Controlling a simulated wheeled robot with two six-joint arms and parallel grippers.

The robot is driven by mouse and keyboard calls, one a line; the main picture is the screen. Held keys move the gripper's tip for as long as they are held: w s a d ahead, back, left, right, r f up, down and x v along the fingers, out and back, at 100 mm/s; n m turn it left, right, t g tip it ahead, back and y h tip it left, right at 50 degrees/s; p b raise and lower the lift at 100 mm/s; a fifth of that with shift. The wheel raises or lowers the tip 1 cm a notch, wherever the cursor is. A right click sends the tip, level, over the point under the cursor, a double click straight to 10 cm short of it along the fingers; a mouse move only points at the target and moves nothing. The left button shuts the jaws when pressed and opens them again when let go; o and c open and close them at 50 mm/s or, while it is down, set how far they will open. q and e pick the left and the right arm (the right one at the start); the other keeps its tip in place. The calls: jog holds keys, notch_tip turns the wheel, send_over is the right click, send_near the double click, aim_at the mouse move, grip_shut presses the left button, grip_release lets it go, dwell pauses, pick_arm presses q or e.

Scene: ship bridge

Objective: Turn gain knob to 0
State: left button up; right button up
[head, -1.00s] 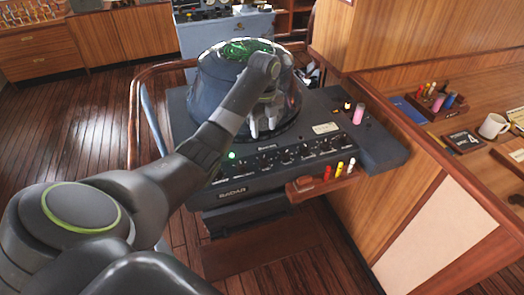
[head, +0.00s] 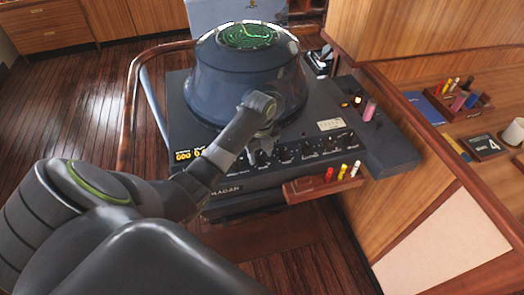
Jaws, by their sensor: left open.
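The radar console (head: 190,110) has a front panel with a row of black knobs (head: 283,154). I cannot read which of them is the gain knob or where its pointer stands. My left gripper (head: 258,152) points down at the left part of this row, its fingers open and close to a black knob (head: 262,158). I cannot tell whether the fingers touch or straddle that knob. My left forearm hides part of the panel to the left of it. My right gripper is not in view.
The round radar housing (head: 243,85) with its green screen (head: 247,36) rises behind the gripper. A small wooden tray (head: 305,190) with colored markers juts out at the front right. A wooden rail (head: 130,95) curves along the left.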

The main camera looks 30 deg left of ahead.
pick_arm(q)
jog(key=shift+s+d+r, duration=0.1)
jog(key=shift+s+r, duration=0.05)
jog(key=shift+c, duration=1.7)
jog(key=c, duration=0.6)
jog(key=shift+c, duration=0.2)
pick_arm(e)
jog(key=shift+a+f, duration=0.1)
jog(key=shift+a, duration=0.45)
